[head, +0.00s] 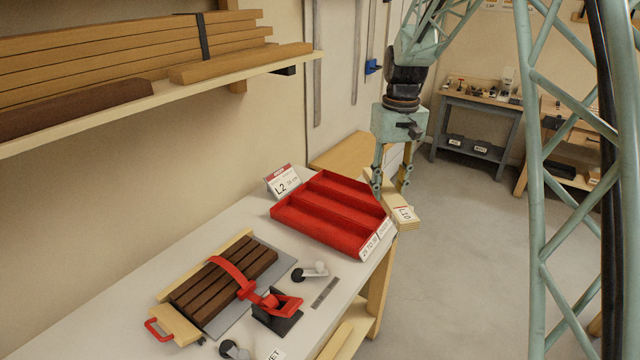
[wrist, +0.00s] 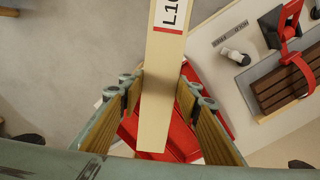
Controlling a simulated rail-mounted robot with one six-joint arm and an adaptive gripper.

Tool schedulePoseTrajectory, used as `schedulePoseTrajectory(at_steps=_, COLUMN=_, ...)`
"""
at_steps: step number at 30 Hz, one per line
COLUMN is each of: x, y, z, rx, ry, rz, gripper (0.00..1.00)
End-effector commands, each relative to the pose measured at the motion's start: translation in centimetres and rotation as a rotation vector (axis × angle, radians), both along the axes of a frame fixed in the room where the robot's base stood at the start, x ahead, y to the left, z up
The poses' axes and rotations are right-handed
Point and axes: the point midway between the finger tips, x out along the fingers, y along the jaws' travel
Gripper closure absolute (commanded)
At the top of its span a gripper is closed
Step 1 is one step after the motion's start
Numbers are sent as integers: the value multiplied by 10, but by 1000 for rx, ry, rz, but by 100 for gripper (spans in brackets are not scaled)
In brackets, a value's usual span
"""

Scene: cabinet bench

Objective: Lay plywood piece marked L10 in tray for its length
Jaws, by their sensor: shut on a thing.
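The plywood piece marked L10 (head: 402,208) is a pale strip with a white, red-edged label. My gripper (head: 391,188) is shut on it, beside the right edge of the red tray. In the wrist view the piece (wrist: 157,100) runs lengthwise between the two fingers of my gripper (wrist: 158,95), with its label partly cut off at the top. The red tray (head: 318,212) has long compartments and sits on the bench; a label on its front edge is too small to read surely. In the wrist view the tray (wrist: 189,146) shows behind the piece and fingers, partly hidden.
A card marked L2 (head: 284,183) stands behind the tray's left side. Dark strips (head: 222,274) lie under a red clamp (head: 272,300) at the front left of the bench (head: 222,226). A shelf (head: 165,99) with boards hangs above left. Open floor lies right of the bench.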

Motion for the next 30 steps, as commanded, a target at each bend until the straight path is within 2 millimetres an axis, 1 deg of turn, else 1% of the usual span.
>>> schedulePoseTrajectory(at_steps=1, x=8, y=10, z=0, rx=0, ry=1, rz=36, gripper=81)
schedulePoseTrajectory(at_steps=6, x=32, y=41, z=-10, rx=0, ry=0, rz=165, gripper=81)
schedulePoseTrajectory(at_steps=15, x=67, y=99, z=-31, rx=0, ry=0, rz=390, gripper=81)
schedulePoseTrajectory(at_steps=24, x=94, y=159, z=-56, rx=0, ry=0, rz=607, gripper=81)
schedulePoseTrajectory(at_steps=27, x=99, y=175, z=-63, rx=0, ry=0, rz=665, gripper=81)
schedulePoseTrajectory(at_steps=30, x=103, y=187, z=-69, rx=0, ry=0, rz=707, gripper=81)
